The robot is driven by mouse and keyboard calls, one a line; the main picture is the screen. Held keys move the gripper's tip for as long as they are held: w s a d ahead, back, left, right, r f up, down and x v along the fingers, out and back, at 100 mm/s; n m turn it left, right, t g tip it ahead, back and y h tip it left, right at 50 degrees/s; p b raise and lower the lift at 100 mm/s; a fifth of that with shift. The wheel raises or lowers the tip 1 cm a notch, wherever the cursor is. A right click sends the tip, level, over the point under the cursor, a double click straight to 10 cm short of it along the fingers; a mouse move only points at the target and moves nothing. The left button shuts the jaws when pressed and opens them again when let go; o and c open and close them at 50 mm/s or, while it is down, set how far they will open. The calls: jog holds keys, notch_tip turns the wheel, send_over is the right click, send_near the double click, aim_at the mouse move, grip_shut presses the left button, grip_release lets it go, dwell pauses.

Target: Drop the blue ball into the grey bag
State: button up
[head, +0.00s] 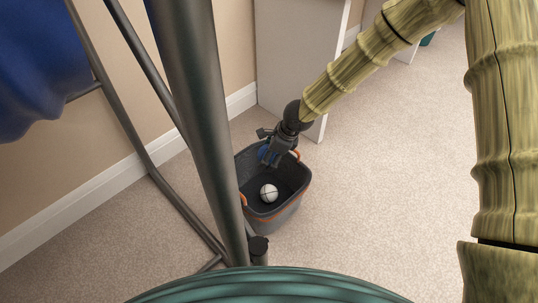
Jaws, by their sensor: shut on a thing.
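The grey bag (283,219), a dark open-topped container with orange handles, stands on the carpet near the middle of the head view. My gripper (269,157) is over the back part of its opening, pointing down. It is shut on the blue ball (263,153), of which only a small part shows between the fingers. I cannot tell exactly how high the ball is above the bag's rim. A white ball (268,192) with dark lines lies inside the bag, toward the front.
A grey metal pole (205,130) stands close at the left of the bag, with thinner bars behind it. Blue cloth (40,70) hangs at the far left. A pale panel (295,50) stands behind the bag. Open carpet (390,190) lies to the right.

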jog(key=shift+f+b, duration=1.55)
jog(key=shift+f, duration=0.4)
jog(key=o, duration=1.1)
jog(key=shift+r, duration=0.15)
jog(key=v, duration=1.2)
